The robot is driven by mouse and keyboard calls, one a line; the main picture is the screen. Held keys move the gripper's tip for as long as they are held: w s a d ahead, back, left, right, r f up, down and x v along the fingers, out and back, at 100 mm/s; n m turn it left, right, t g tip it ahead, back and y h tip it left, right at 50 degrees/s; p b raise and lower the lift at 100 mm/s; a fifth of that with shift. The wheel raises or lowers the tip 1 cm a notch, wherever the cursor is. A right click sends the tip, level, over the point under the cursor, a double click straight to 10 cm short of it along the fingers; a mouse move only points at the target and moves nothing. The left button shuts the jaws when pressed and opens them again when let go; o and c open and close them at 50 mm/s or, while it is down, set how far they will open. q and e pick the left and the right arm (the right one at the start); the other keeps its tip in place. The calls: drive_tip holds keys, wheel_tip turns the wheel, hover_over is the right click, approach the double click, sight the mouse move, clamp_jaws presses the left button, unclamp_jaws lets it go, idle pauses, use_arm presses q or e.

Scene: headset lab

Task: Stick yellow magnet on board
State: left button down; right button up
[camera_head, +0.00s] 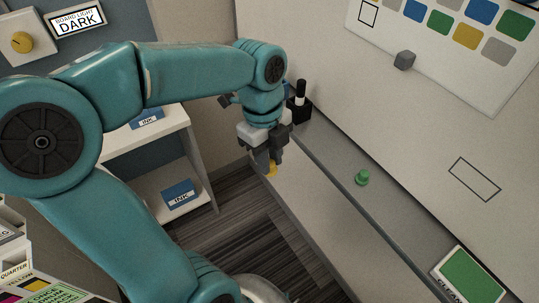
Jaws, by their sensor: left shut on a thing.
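The yellow magnet (272,168) shows as a small yellow piece at the tips of my left gripper (265,165). My left gripper is shut on it, pointing down, beside the left end of the grey ledge. Much of the magnet is hidden by the fingers. The pale board (400,120) rises behind the ledge and carries an empty black-outlined rectangle (474,179) at the right. My right gripper is not in view.
A green magnet-like piece (362,177) stands on the ledge (335,165). A black holder (299,108) is at its left end, a green-faced cleaner block (468,277) at its right. Shelves with INK boxes (179,193) stand left.

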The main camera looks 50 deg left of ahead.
use_arm(q)
drive_tip(key=shift+r+p, duration=2.5)
drive_tip(key=shift+r, duration=0.55)
drive_tip(key=shift+f, duration=0.1)
